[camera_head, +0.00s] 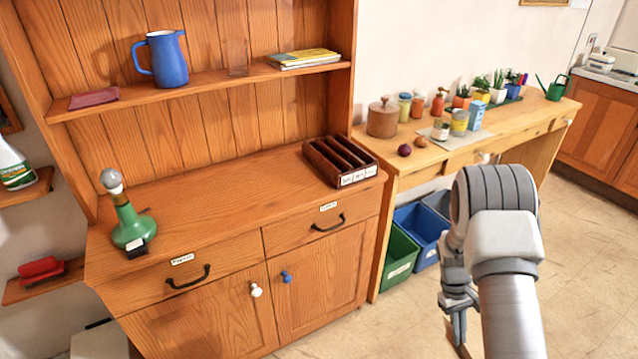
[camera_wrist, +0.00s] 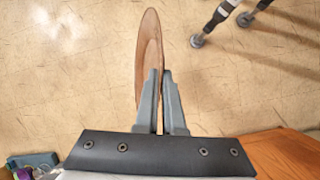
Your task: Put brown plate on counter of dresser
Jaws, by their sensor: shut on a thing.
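The brown plate (camera_wrist: 149,45) shows nearly edge-on in the wrist view, standing upright above the floor. My gripper (camera_wrist: 159,75) is shut on its rim, one finger on each side. In the head view my gripper (camera_head: 458,312) is low at the right, in front of the dresser and the side table; a thin brown edge below it seems to be the plate, mostly hidden or cut off. The wooden dresser's counter (camera_head: 215,190) is at the left and centre, apart from the plate.
On the counter, a green bottle-like object (camera_head: 132,225) stands left and a dark slotted rack (camera_head: 340,160) right, with clear wood between. A shelf above holds a blue jug (camera_head: 165,60). Green (camera_head: 400,258) and blue (camera_head: 421,235) bins stand right of the dresser, under the cluttered side table (camera_head: 430,160).

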